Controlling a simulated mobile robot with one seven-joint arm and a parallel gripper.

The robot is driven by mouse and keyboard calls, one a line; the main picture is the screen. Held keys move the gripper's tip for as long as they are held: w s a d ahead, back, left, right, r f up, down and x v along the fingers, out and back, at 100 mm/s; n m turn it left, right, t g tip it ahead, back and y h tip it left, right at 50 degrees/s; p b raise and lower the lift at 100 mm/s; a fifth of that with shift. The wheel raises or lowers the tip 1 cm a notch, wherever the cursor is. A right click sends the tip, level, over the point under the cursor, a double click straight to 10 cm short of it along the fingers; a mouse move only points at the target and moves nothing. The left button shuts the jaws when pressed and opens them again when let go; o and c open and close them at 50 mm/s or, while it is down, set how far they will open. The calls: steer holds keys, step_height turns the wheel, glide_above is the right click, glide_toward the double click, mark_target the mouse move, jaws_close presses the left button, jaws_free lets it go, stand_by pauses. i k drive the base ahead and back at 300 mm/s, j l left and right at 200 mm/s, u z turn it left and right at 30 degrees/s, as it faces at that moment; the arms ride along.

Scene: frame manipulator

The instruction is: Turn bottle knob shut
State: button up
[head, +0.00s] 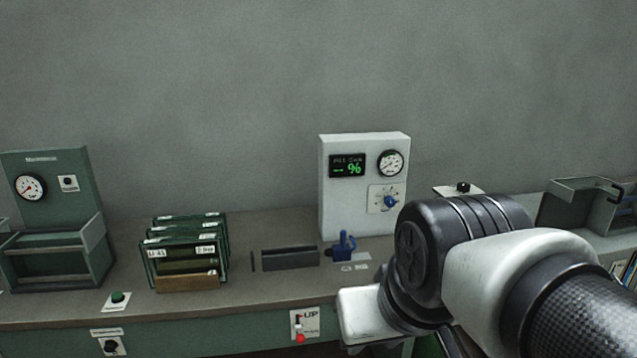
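No bottle shows clearly. A small dark green patch (429,346) shows below my arm at the bottom edge, and I cannot tell what it is. A white panel box (346,207) stands at the back of the bench, with a green-lit display, a round gauge and a blue knob (390,202) with a pointer. A blue valve-like handle (343,244) stands on the bench in front of the box. A black knob (463,187) on a white plate lies behind my arm. My arm fills the lower right, and my gripper does not show.
A rack of green-framed plates (185,252) stands on the bench (240,297), left of a dark slotted block (289,258). A gauge stand (52,215) is at far left and a dark tray (577,205) at right. A red-tipped switch (300,337) is on the bench front.

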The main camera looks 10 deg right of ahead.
mark_target(463, 188)
steer(key=z, duration=1.1)
steer(key=i+l+u, duration=0.15)
steer(key=u, duration=0.55)
steer(key=i+l+u, duration=0.4)
steer(key=l, duration=0.25)
steer(key=i+l+u, duration=0.15)
steer(key=l, duration=0.2)
steer(key=i+l, duration=0.15)
steer(key=l, duration=0.25)
steer(key=i+l, duration=0.15)
steer(key=l, duration=0.2)
steer(key=i+l+u, duration=0.1)
steer(key=l, duration=0.3)
steer(key=i+l, duration=0.15)
steer(key=l, duration=0.25)
steer(key=i+l, duration=0.15)
steer(key=l, duration=0.25)
steer(key=i+l+u, duration=0.1)
steer(key=l, duration=0.3)
steer(key=i+l, duration=0.15)
steer(key=l, duration=0.25)
